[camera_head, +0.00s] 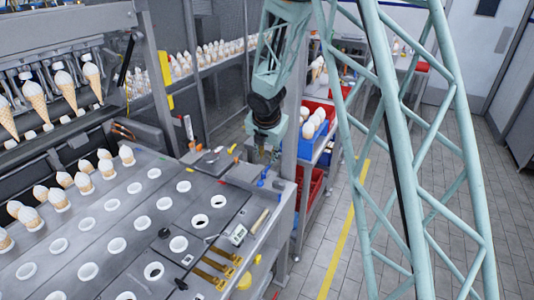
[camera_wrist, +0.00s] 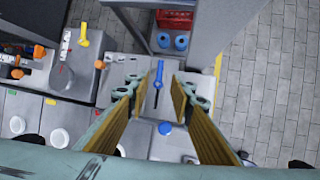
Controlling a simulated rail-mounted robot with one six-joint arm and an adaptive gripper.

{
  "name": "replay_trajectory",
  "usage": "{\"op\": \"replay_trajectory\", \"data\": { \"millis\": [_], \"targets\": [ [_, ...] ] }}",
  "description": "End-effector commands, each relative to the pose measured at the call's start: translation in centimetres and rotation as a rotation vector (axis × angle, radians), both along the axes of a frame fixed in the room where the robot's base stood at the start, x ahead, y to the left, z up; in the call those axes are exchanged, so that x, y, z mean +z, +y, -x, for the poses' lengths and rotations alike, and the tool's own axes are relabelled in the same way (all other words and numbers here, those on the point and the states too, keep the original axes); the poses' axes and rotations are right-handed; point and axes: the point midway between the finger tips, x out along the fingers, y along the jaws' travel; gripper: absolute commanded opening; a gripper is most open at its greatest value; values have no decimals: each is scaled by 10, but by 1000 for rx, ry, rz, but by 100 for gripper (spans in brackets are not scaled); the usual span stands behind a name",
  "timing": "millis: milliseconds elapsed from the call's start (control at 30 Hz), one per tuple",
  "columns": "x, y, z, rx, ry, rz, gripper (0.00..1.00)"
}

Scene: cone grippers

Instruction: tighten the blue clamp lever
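The blue clamp lever (camera_wrist: 159,74) shows in the wrist view, pointing roughly up and down the picture, with a dark rod running down from it. My gripper (camera_wrist: 159,84) is open, with one finger to each side of the lever in that view. A gap shows on both sides, and I see no contact. In the head view my gripper (camera_head: 268,153) hangs over the far right corner of the grey machine top. A small blue part (camera_head: 263,177), likely the lever, shows just below it. The lever's base is partly hidden there.
A yellow lever (camera_wrist: 83,34) and orange-handled parts stand left in the wrist view. A blue round knob (camera_wrist: 165,128) lies nearer. The machine top (camera_head: 120,205) holds cups and cones. Tools lie by its right edge, including a caliper (camera_head: 238,235). Red and blue crates (camera_head: 317,148) stand beyond.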

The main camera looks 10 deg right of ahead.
Motion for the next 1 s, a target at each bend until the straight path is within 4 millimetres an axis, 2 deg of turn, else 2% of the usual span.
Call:
{"op": "replay_trajectory", "data": {
  "millis": [300,867,1000],
  "targets": [
    [18,2,8,0,1,1,21],
    [20,2,9,0,1,1,21],
    [26,0,13,-26,-4,-8,21]
  ]
}}
